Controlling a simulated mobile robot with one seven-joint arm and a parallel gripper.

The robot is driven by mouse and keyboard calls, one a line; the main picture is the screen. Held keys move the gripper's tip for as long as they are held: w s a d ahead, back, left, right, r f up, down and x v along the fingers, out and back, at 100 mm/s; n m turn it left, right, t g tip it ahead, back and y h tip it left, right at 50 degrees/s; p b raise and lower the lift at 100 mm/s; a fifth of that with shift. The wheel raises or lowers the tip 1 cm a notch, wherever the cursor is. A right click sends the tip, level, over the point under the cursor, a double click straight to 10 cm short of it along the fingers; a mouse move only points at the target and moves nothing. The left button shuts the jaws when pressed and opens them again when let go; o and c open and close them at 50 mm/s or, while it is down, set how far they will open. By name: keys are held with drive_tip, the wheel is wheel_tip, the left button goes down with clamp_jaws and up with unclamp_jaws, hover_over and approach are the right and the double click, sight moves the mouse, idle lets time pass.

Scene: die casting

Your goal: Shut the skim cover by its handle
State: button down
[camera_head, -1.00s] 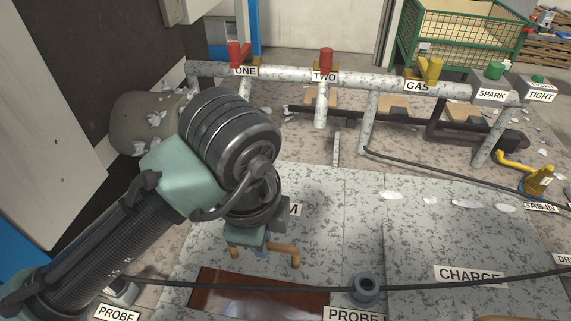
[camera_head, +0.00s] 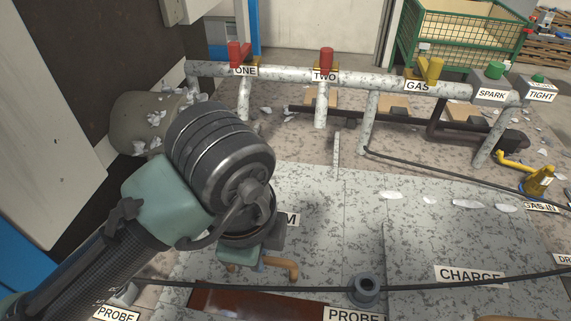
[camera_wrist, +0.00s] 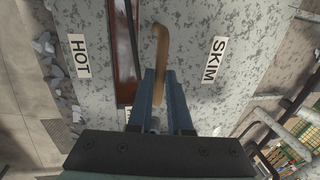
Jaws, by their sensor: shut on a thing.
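The skim cover (camera_wrist: 195,75) is a mottled grey plate with a SKIM label (camera_wrist: 214,59) on it. Its bent tan handle (camera_wrist: 161,42) rises between the blue fingers of my gripper (camera_wrist: 160,82), which is shut on it. In the head view the free end of the handle (camera_head: 287,266) shows beside the gripper (camera_head: 258,262); my wrist hides much of the cover and part of its label. A reddish-brown opening (camera_head: 240,303) lies on the near side of the cover, partly uncovered. It also shows as a narrow strip in the wrist view (camera_wrist: 125,60).
A dark cable (camera_head: 450,281) runs across the near side, past a grey round PROBE fitting (camera_head: 366,289). The CHARGE plate (camera_head: 470,245) lies to the right. A pipe rail (camera_head: 340,80) with valves stands behind. A HOT label (camera_wrist: 80,55) is left in the wrist view.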

drive_tip(key=shift+s+f, duration=0.1)
drive_tip(key=shift+s+a, duration=0.2)
drive_tip(key=shift+s, duration=0.9)
drive_tip(key=shift+s+a, duration=0.2)
drive_tip(key=shift+s, duration=0.75)
drive_tip(key=shift+s+a+b, duration=0.15)
drive_tip(key=shift+s+b, duration=0.2)
drive_tip(key=shift+s, duration=0.45)
drive_tip(key=c, duration=0.8)
unclamp_jaws()
drive_tip(key=shift+c, duration=0.2)
